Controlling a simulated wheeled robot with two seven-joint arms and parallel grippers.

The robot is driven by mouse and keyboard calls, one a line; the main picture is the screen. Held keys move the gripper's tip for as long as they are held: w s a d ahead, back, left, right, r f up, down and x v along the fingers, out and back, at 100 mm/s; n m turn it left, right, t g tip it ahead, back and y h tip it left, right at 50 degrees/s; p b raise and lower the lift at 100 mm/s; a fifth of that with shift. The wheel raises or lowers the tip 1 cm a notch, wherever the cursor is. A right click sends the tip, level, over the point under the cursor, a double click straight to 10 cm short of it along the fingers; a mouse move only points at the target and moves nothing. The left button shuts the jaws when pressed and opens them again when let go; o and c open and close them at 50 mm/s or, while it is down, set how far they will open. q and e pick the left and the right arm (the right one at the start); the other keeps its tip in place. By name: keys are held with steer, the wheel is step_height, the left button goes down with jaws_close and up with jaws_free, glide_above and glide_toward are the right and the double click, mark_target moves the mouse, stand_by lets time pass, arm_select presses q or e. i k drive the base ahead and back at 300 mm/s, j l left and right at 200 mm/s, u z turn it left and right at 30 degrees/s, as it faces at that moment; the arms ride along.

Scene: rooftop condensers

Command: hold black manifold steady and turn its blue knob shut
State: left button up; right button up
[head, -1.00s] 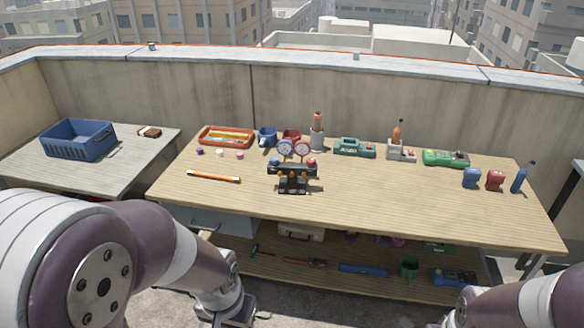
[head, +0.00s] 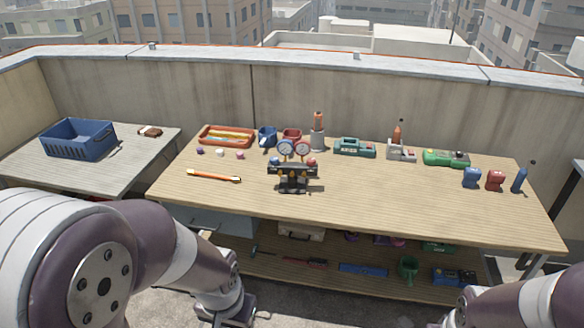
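The black manifold (head: 293,172) stands upright on the wooden workbench, left of its middle. It carries a blue-rimmed gauge (head: 285,148) and a red-rimmed gauge (head: 302,149) on top. The blue knob (head: 274,162) is at its left end and a red knob (head: 312,162) is at its right end. How far the blue knob is turned is too small to tell. My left arm comes in at the lower left and my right arm at the lower right, both apart from the manifold. Neither gripper's fingers show.
An orange tray (head: 226,137), mugs, bottles and green tools line the bench's back. An orange stick (head: 214,176) lies left of the manifold. A blue crate (head: 78,139) sits on the side table. The bench front is mostly clear.

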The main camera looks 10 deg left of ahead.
mark_target(274, 161)
steer(key=i+j, duration=0.25)
steer(key=i, duration=0.25)
steer(key=i+j+u, duration=0.15)
steer(key=i, duration=0.35)
steer(key=i+j, duration=0.3)
steer(key=i, duration=0.25)
steer(key=i+j+u, duration=0.1)
steer(key=i, duration=0.4)
steer(key=j, duration=0.1)
